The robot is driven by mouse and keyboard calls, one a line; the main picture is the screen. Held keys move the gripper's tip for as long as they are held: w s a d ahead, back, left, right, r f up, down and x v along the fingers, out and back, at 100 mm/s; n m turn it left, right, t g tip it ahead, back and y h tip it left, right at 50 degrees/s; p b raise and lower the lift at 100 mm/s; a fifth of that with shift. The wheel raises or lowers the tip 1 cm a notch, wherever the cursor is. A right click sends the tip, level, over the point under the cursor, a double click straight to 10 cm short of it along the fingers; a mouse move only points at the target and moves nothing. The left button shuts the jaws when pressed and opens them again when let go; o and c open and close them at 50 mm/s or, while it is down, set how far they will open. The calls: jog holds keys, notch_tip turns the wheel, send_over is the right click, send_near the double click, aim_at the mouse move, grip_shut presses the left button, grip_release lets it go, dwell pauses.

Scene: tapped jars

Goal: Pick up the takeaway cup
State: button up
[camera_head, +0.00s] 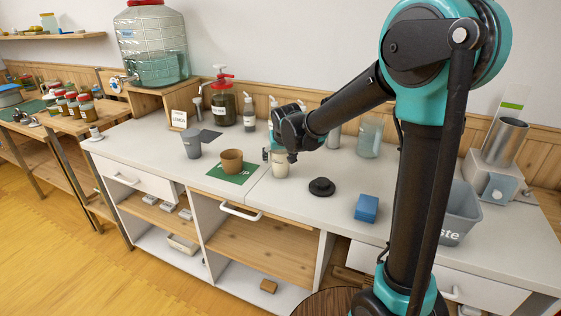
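Three cups stand on the white counter. A pale cream cup (280,168) is directly at my gripper (277,153). A brown cup (232,162) stands upright on a green mat (243,178), left of my gripper. A grey cup (191,144) stands further left. I cannot tell for certain which is the takeaway cup. My gripper reaches in from the right, its fingers at the top of the cream cup. The wrist hides part of the fingers, so I cannot tell whether they are closed on it.
A black lid-like disc (322,187), a blue sponge (366,208) and a grey bin (457,213) lie to the right. Bottles, a red-topped jar (223,105) and a glass jar (370,138) line the back. A large tapped jar (152,45) stands back left.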

jog(key=c, duration=0.6)
jog(key=shift+r, duration=0.1)
